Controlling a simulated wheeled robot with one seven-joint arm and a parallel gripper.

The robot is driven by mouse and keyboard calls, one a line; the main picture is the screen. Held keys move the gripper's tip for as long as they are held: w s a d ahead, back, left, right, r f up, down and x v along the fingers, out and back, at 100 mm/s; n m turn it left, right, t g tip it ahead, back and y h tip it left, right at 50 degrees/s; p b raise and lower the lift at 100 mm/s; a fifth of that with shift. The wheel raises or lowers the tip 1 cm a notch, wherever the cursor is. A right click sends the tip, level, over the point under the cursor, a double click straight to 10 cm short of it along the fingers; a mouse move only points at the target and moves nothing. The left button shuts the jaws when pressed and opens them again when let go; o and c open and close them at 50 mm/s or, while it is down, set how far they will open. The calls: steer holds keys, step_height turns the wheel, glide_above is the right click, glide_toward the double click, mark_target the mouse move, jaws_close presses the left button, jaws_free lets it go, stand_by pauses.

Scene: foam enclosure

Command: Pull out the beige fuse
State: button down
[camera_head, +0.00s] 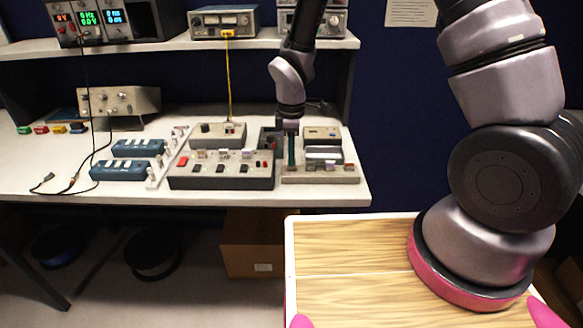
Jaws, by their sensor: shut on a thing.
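My gripper (291,158) points straight down at the left part of the beige device base (320,178), at the right end of the workbench. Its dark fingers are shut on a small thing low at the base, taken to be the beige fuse. The fuse is too small and too covered by the fingers to make out, and I cannot tell whether it is still seated. A grey-topped unit (322,150) stands on the same base, just right of the fingers.
A long grey switch box (221,177) stands close left of my gripper, with a smaller box (217,136) behind it. Blue modules (122,170) lie further left. A shelf (180,44) with instruments runs above. A wood-topped surface (345,250) is in front.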

steer(key=shift+r, duration=2.15)
